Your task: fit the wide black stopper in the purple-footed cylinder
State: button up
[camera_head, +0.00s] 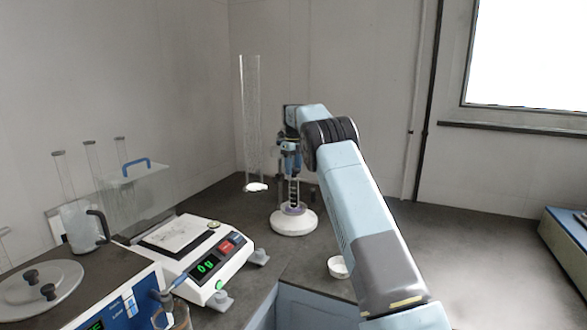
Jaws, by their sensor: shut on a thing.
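My gripper (291,172) points down near the middle of the picture, above a white round base (294,222). It is shut on a small dark thing, most likely the wide black stopper; the fingers hide most of it. A narrow clear cylinder with dark marks (294,193) stands upright on the white base, directly below my gripper.
A tall clear tube (251,115) stands left of my gripper. A balance (190,255) reading 0 g, a jug (82,228) and a clear box (137,192) are further left. A small white dish (338,267) lies in front. The bench at right is mostly clear.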

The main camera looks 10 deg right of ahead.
jog(key=shift+f, duration=0.45)
